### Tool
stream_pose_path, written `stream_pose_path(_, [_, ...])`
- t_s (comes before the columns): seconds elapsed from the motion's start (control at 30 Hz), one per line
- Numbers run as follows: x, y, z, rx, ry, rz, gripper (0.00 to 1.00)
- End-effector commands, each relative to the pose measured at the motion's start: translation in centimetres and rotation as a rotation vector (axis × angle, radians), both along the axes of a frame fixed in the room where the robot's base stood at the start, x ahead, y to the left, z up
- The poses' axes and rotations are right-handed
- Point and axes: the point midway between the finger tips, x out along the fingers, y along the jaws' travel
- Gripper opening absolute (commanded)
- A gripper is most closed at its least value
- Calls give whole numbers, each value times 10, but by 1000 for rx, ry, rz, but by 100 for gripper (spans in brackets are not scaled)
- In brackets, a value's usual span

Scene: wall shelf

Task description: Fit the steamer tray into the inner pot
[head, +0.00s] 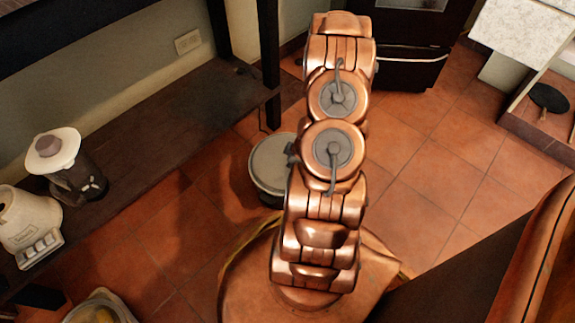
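I cannot make out a steamer tray or an inner pot in the head view. A round object with a pale grey top (269,163) stands low beside the shelf, partly hidden behind my arm; I cannot tell what it is. My copper arm rises through the middle of the view, and my gripper is not visible.
A dark wooden shelf (170,125) runs along the left wall, holding a blender (66,165) and a cream appliance (28,222). A bowl with yellow contents (92,309) is cut off at the bottom left. Tiled floor (440,140) is open right of my arm.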

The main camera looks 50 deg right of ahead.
Motion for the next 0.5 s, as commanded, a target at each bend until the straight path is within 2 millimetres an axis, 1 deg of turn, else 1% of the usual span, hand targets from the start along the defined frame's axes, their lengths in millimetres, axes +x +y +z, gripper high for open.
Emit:
stream_pose_path(0.3, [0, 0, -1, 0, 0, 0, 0])
stream_pose_path(0.33, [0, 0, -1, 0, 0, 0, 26])
stream_pose_path(0.5, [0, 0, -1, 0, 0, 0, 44])
